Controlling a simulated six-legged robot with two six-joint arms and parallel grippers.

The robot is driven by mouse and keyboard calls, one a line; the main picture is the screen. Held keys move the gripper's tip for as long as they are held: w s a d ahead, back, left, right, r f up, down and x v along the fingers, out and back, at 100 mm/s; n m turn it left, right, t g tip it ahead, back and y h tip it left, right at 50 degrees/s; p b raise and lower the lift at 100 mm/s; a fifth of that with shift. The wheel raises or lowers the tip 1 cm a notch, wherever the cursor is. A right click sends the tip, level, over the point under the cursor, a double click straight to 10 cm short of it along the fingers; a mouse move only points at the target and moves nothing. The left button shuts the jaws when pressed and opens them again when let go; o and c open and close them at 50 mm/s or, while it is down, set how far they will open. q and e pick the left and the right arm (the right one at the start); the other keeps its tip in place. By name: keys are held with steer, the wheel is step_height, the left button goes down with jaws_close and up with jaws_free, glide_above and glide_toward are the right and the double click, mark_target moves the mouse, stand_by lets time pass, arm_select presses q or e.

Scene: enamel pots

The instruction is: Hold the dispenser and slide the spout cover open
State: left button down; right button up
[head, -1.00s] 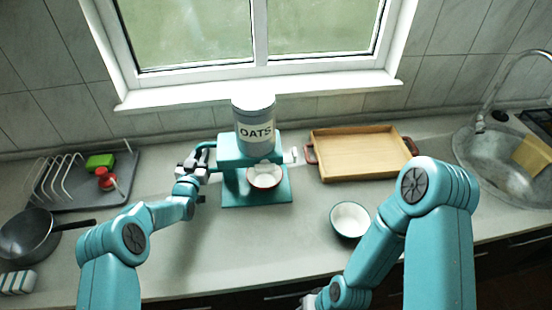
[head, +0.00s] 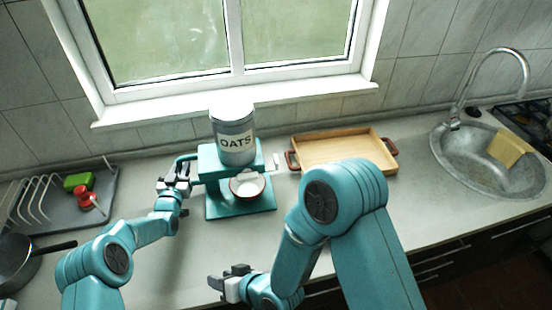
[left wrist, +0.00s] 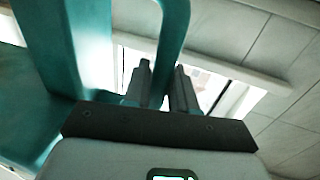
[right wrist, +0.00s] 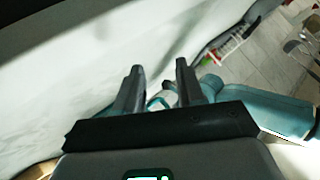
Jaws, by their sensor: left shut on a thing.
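The teal dispenser (head: 207,162) stands on the counter with a grey OATS canister (head: 234,138) on top. A small white tab (head: 276,161), which looks like the spout cover, sticks out at its right side. A white bowl with a reddish rim (head: 247,185) sits on its base under the spout. My left gripper (head: 181,174) is shut on the dispenser's side handle; in the left wrist view the teal handle (left wrist: 174,40) runs between the fingers. My right gripper (head: 222,277) is open and empty, low in front of the dispenser and apart from it.
A wooden tray (head: 340,152) lies right of the dispenser, with the sink (head: 480,165) farther right. A dish rack (head: 70,205) with a green and a red item and a dark pan (head: 18,262) are at left. Counter in front of the dispenser is free.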

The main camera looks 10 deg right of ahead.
steer(key=w+d+t, duration=0.1)
steer(key=w, duration=0.1)
steer(key=w+d+r+t, duration=0.1)
steer(key=w, duration=0.1)
steer(key=w+d+t+h, duration=0.1)
steer(key=w, duration=0.1)
steer(key=shift+w+d+r+m, duration=0.3)
steer(key=shift+w+d+r, duration=0.05)
steer(key=shift+w+d, duration=0.05)
steer(key=w+d+r+t+h, duration=0.2)
steer(key=w+d+t, duration=0.2)
steer(key=w+d, duration=0.2)
steer(key=m+t+h, duration=0.1)
steer(key=t+h, duration=0.3)
steer(key=h, duration=0.2)
glide_toward(278, 164)
steer(key=w, duration=1)
steer(key=shift+w+d+r, duration=0.15)
steer(key=shift+w+d, duration=0.2)
steer(key=shift+w, duration=0.8)
jaws_close()
